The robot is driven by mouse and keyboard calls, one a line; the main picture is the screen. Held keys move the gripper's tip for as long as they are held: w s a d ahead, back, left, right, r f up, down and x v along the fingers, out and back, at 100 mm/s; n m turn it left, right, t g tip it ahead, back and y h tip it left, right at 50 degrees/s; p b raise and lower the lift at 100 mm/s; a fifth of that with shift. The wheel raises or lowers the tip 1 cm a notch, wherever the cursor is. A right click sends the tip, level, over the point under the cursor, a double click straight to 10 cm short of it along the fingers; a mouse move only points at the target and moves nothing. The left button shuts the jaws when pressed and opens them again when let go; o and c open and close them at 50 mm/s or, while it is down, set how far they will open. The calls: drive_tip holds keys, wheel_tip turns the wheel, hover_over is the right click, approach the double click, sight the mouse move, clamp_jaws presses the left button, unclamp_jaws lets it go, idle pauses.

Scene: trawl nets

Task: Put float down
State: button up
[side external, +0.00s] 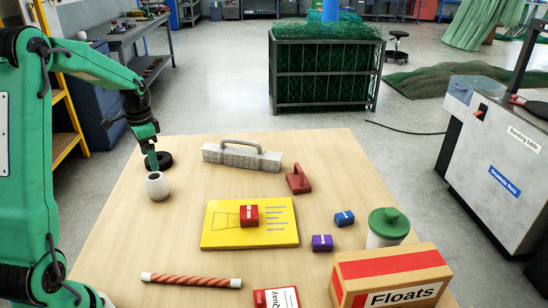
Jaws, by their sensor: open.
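A small whitish, rounded piece (157,188) with a dark opening in its top stands at the left edge of the table; it looks like the float. My gripper (152,166) points down just above and behind it, with its tip close to the top. The jaws are open, and I cannot tell whether they touch the piece. A cardboard box marked "Floats" (392,282) stands at the front right; its inside is not visible.
A grey handled block (242,157), red handled tool (299,179), yellow board (222,236) with red cube (249,216), blue block (344,218), purple block (322,243), green-lidded jar (386,240) and striped rod (191,281) occupy the table.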

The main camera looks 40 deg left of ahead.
drive_tip(key=shift+d, duration=0.1)
idle(0.3)
drive_tip(key=d+r+t, duration=0.1)
drive_tip(key=d+r, duration=0.5)
drive_tip(key=d, duration=0.2)
drive_tip(key=s+d+r+n+t, duration=0.1)
drive_tip(key=s+d+r+t, duration=0.1)
drive_tip(key=s+d, duration=0.5)
drive_tip(key=s+d+r+n+t, duration=0.2)
drive_tip(key=s+d+r, duration=0.2)
drive_tip(key=s+d, duration=0.3)
drive_tip(key=d, duration=0.4)
drive_tip(key=shift+s+d+t, duration=0.2)
drive_tip(key=shift+d+t, duration=0.1)
drive_tip(key=shift+d, duration=0.05)
